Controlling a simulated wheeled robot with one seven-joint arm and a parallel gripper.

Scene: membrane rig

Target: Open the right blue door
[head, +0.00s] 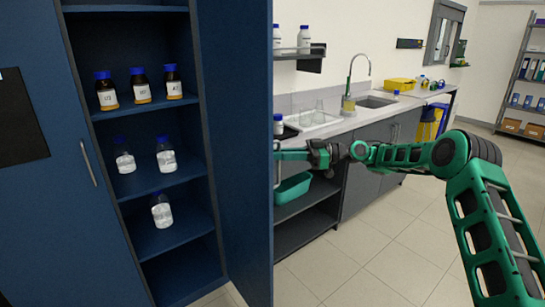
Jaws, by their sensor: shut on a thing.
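The right blue door (246,150) of the blue cabinet stands swung open, with its inner face and free edge towards me. Its door handle (277,172) shows as a thin pale bar just past that edge, on the outer face. My gripper (281,155) reaches in from the right and is shut on this handle; its fingertips are partly hidden by the door edge and small in view. The left blue door (50,200) looks closed, with its own handle (88,163).
Open cabinet shelves (165,182) hold brown and clear bottles with blue caps. Behind the door, a counter (345,122) carries a sink and glassware, with a green bin (292,188) on the shelf below. The tiled floor (385,250) is clear in the middle.

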